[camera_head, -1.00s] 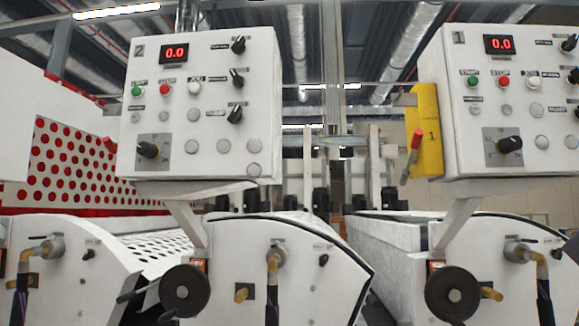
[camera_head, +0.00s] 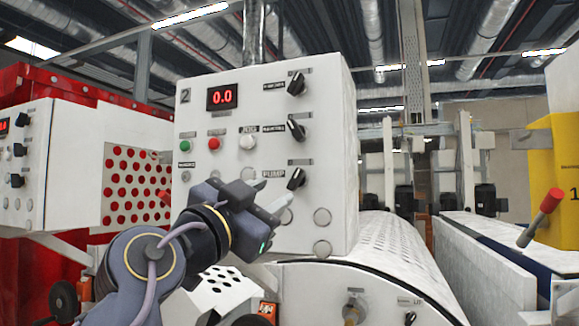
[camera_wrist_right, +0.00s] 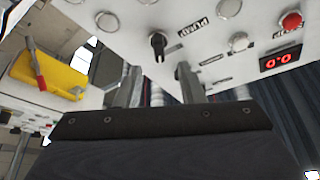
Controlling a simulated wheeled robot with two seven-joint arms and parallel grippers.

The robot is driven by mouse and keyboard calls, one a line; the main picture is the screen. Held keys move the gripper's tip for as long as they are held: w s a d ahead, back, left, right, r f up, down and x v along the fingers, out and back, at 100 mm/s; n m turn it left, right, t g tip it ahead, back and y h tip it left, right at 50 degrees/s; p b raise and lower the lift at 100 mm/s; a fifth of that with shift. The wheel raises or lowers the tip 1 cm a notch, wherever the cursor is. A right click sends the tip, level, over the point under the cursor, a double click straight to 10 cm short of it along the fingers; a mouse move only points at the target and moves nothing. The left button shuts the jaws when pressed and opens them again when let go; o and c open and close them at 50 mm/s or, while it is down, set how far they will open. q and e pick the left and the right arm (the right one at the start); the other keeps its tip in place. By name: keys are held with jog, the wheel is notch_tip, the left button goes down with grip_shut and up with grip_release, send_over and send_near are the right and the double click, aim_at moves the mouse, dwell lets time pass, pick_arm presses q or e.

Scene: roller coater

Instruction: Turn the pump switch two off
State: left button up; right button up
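The control panel marked 2 (camera_head: 235,85) faces me. Its pump switch (camera_head: 296,178) is a black knob right of the PUMP label, below two similar knobs. My right gripper (camera_head: 272,193) is close to the panel, just left of and below the pump switch. In the right wrist view the panel appears upside down. There the pump switch (camera_wrist_right: 158,46) shows between the two spread fingers (camera_wrist_right: 158,85), near their tips, with nothing held. I cannot tell whether a finger touches the panel. My left gripper is not in view.
The panel's red display (camera_head: 222,97) reads 0.0. Green (camera_head: 185,149), red (camera_head: 214,144) and white (camera_head: 248,142) buttons sit left of the knobs. A yellow box (camera_head: 556,180) and red-handled lever (camera_head: 540,215) stand at right. A white perforated cover (camera_head: 395,245) lies below.

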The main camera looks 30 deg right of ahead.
aim_at(293, 179)
jog(key=p+x, duration=0.2)
jog(key=x, duration=0.5)
jog(key=shift+s, duration=0.1)
grip_shut()
